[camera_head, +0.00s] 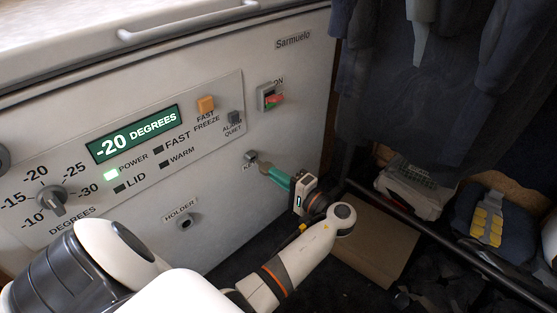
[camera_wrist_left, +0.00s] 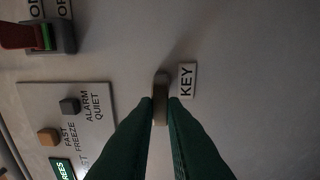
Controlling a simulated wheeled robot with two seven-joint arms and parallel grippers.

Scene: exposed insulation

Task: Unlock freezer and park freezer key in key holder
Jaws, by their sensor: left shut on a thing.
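The freezer (camera_head: 230,155) has a white front with a key lock (camera_head: 250,156) below the red switch. In the left wrist view the freezer key (camera_wrist_left: 160,105) points at the front beside the KEY label (camera_wrist_left: 187,80). My left gripper (camera_head: 268,170) is at the lock, its green fingers shut on the key; the fingers also show in the left wrist view (camera_wrist_left: 160,100). The fingers hide part of the key, and I cannot tell how far it sits in the lock. The key holder (camera_head: 185,220) is a round empty socket under the HOLDER label. My right gripper is not in view.
A temperature knob (camera_head: 52,200), a green display (camera_head: 133,134) and a red on switch (camera_head: 273,98) stand out on the front. The lid handle (camera_head: 190,22) runs above. Dark clothes (camera_head: 430,80) hang to the right. A cardboard piece (camera_head: 375,245) lies on the floor.

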